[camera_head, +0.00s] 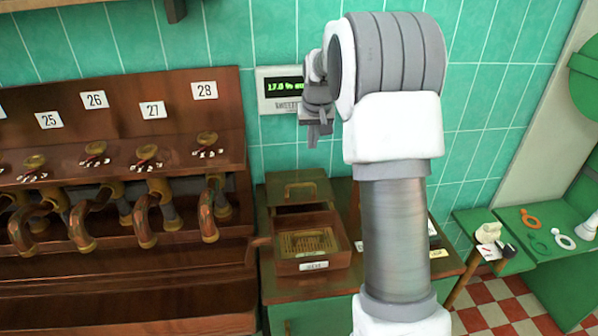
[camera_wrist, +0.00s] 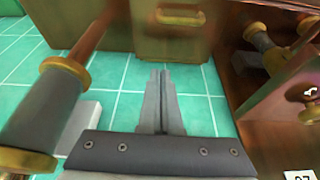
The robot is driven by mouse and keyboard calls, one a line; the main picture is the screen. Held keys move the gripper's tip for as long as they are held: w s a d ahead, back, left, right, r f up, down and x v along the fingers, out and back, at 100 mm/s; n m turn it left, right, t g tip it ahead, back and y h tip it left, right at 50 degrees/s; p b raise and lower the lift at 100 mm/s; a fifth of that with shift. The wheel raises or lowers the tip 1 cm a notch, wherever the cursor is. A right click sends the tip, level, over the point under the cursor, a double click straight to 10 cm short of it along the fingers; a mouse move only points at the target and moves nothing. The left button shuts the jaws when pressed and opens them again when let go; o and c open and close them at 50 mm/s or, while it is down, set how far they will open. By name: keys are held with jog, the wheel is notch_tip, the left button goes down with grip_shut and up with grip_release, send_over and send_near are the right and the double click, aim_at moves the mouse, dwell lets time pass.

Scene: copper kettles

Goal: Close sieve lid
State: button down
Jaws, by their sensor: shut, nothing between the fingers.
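The sieve (camera_head: 333,252) is a wooden box on the green cabinet, with a mesh inside and a label on its front. Its lid (camera_head: 292,193) stands open at the back, with a brass handle on it. A wooden panel with a brass handle, seemingly the lid (camera_wrist: 165,46), shows at the top of the wrist view. My gripper (camera_head: 314,141) is up by the tiled wall, above the lid and apart from it. Its fingers (camera_wrist: 160,73) are shut and empty in the wrist view.
A wooden rack with brass valves and curved pipes (camera_head: 145,220) stands left of the sieve. A wall display (camera_head: 283,88) is behind my gripper. A green side table (camera_head: 545,238) with small rings is at the right. The sieve's top is open to the air.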

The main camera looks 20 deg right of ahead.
send_over(311, 192)
jog(key=w+d, duration=0.1)
jog(key=w, duration=0.3)
notch_tip(311, 192, down, 10)
jog(key=shift+r, duration=0.1)
jog(key=shift+s+a+f, duration=0.15)
jog(key=shift+s+f, duration=0.05)
jog(key=shift+s, duration=0.4)
jog(key=shift+s+a+f, duration=0.15)
jog(key=shift+s, duration=0.5)
jog(key=shift+s+a+f, duration=0.15)
jog(key=shift+s+f, duration=0.05)
jog(key=shift+s, duration=0.4)
jog(key=shift+s, duration=0.15)
